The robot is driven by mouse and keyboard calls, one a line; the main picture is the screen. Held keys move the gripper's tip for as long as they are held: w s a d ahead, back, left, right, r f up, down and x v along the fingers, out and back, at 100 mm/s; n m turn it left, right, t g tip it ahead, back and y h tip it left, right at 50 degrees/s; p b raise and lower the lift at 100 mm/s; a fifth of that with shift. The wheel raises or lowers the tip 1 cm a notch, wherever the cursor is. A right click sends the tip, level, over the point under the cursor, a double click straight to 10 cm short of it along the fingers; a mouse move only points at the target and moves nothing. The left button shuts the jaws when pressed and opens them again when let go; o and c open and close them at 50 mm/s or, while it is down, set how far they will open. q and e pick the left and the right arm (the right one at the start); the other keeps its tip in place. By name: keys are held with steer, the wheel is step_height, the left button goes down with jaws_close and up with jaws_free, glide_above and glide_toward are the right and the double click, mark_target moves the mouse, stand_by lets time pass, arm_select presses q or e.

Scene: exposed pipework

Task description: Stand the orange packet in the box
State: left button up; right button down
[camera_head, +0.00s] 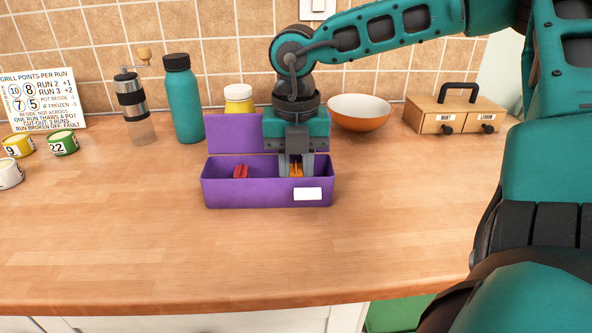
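A purple box (250,195) with its lid raised at the back stands in the middle of the counter. The orange packet (296,170) is in the right part of the box, its upper part showing between the fingers of my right gripper (296,168). The fingers point straight down into the box, one on each side of the packet. I cannot tell whether they press on it or are just clear of it. The packet's lower part is hidden by the box's front wall. My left gripper is not in view.
A red packet (241,171) stands in the box's left part. Behind are a teal bottle (183,100), a grinder (133,105), a yellow jar (239,98) and an orange bowl (359,113). Wooden drawers (455,116) stand right, small pots (63,143) left. The front counter is clear.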

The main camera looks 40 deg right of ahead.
mark_target(296, 168)
steer(key=shift+f+b, duration=0.2)
steer(key=shift+b, duration=0.1)
steer(key=c, duration=0.9)
jaws_free()
steer(key=shift+r, duration=0.1)
steer(key=shift+w+r+p, duration=0.1)
steer(key=shift+r+p, duration=0.3)
steer(key=shift+r, duration=0.1)
step_height(296, 168, up, 11)
steer(key=p, duration=0.1)
steer(key=shift+r, duration=0.15)
steer(key=shift+a, duration=0.1)
